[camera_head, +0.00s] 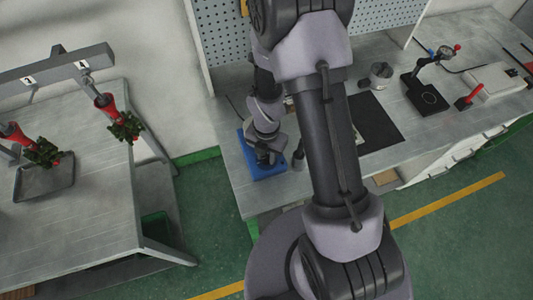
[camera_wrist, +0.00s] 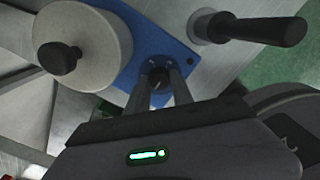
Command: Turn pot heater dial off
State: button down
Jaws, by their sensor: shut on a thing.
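The pot heater is a blue base (camera_head: 270,173) at the left part of the workbench, and its blue plate (camera_wrist: 130,20) also shows in the wrist view. Its dial (camera_wrist: 157,79) is a small dark knob near the plate's edge. My gripper (camera_wrist: 160,75) has its two fingers on either side of the dial and is shut on it. The dial's exact setting is too small to read. A pale round pot (camera_wrist: 105,32) with a black knob on top sits on the plate. In the head view my arm hides the dial and most of the pot.
A black-handled item (camera_wrist: 255,28) stands beside the heater, close to my gripper. A dark mat (camera_head: 377,122) lies on the bench to the right. A gauge stand (camera_head: 428,97) stands farther right. A separate table (camera_head: 95,210) with a tray (camera_head: 60,185) is at the left.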

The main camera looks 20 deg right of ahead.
aim_at(266, 157)
dwell(0.4)
jog(key=c, duration=1.1)
grip_release()
notch_tip(266, 157, up, 18)
jog(key=p, duration=0.5)
jog(key=shift+f, duration=0.25)
